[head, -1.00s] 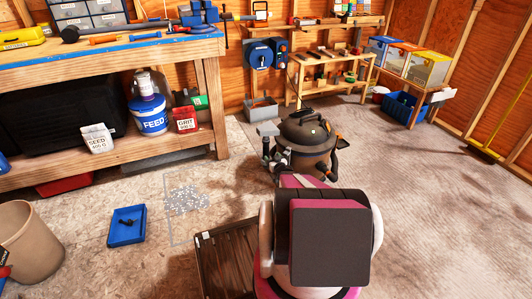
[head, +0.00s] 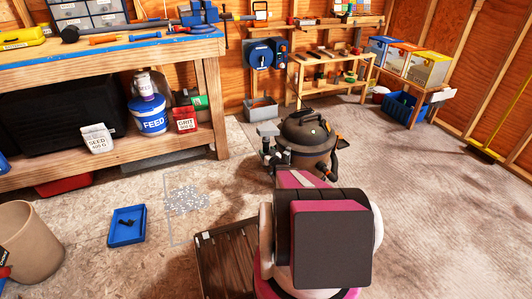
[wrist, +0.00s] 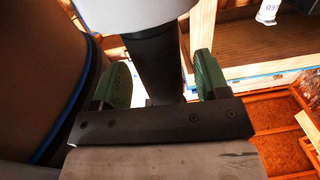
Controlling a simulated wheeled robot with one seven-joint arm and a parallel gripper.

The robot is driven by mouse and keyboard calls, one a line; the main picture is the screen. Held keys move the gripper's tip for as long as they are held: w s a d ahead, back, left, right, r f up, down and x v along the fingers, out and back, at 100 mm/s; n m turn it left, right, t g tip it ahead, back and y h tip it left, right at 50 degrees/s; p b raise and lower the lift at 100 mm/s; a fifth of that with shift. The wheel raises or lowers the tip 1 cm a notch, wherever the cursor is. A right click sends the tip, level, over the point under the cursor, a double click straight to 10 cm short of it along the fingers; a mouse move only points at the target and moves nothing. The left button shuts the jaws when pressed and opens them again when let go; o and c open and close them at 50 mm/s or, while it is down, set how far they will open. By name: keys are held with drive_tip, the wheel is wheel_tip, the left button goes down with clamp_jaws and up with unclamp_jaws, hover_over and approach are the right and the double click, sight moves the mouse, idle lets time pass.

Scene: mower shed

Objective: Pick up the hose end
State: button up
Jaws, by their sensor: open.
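In the wrist view, my gripper (wrist: 158,62) is open, with a green finger on each side of a dark tube (wrist: 152,65) that looks like the hose end. A gap shows beside the tube, and a pale round part lies at its far end. In the head view, my gripper (head: 268,146) is beside the left side of the black shop vacuum (head: 308,140). The hose end cannot be made out clearly there, as it is small and dark against the vacuum. The dark curved body at the left of the wrist view (wrist: 40,70) appears to be the vacuum's drum.
A workbench (head: 215,90) with a loaded lower shelf stands at the left. A blue tray (head: 115,238), a tan bin (head: 30,240) and a slatted brown panel (head: 225,265) are on the floor. Low shelves stand behind the vacuum. The floor at the right (head: 430,190) is clear.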

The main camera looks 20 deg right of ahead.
drive_tip(key=w, duration=0.2)
drive_tip(key=shift+w+a, duration=0.15)
drive_tip(key=shift+w, duration=0.25)
drive_tip(key=c, duration=1.2)
drive_tip(key=shift+r, duration=0.1)
